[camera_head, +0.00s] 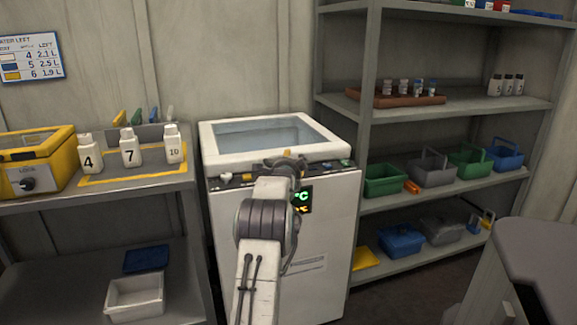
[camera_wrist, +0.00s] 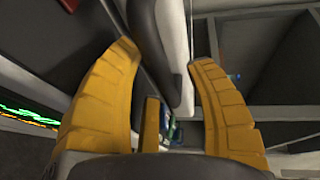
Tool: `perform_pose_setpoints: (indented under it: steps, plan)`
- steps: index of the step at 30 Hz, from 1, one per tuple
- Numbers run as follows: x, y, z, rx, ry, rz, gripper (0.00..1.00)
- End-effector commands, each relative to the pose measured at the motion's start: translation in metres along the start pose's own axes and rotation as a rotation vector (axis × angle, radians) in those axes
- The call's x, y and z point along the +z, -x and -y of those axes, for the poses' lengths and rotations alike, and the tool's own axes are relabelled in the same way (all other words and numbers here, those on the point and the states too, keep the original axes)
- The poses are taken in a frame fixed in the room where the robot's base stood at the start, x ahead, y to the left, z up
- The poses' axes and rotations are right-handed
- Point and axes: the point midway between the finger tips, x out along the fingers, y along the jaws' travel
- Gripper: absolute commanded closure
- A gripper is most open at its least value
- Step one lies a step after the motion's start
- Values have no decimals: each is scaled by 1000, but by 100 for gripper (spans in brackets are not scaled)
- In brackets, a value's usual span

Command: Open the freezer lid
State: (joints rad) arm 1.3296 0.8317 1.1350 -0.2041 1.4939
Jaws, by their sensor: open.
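The white freezer (camera_head: 330,235) stands in the middle of the head view. Its lid (camera_head: 320,155), white-framed with a pale glass pane, looks down on the body. My arm reaches up in front of the freezer, and my gripper (camera_head: 285,163) is at the lid's front edge, right of its middle. In the wrist view my gripper (camera_wrist: 165,62) has its yellow fingers spread. A white and dark edge, seemingly the lid's (camera_wrist: 178,65), runs between the fingertips. Whether they touch it I cannot tell. My arm hides part of the freezer's front and display.
A grey bench (camera_head: 130,188) on the left bears a yellow box (camera_head: 38,160) and numbered white bottles (camera_head: 130,148). A shelf rack (camera_head: 455,107) with bins stands close on the right. A grey surface (camera_head: 540,255) is at the lower right.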

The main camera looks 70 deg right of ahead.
Motion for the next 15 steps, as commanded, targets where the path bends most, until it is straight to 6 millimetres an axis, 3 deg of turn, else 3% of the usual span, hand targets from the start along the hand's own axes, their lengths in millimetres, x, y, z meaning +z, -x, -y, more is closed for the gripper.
perform_pose_setpoints:
  steps: [2,15]
  plan:
    - [0,0,0,0,0,0,48]
    - [0,0,0,0,0,0,87]
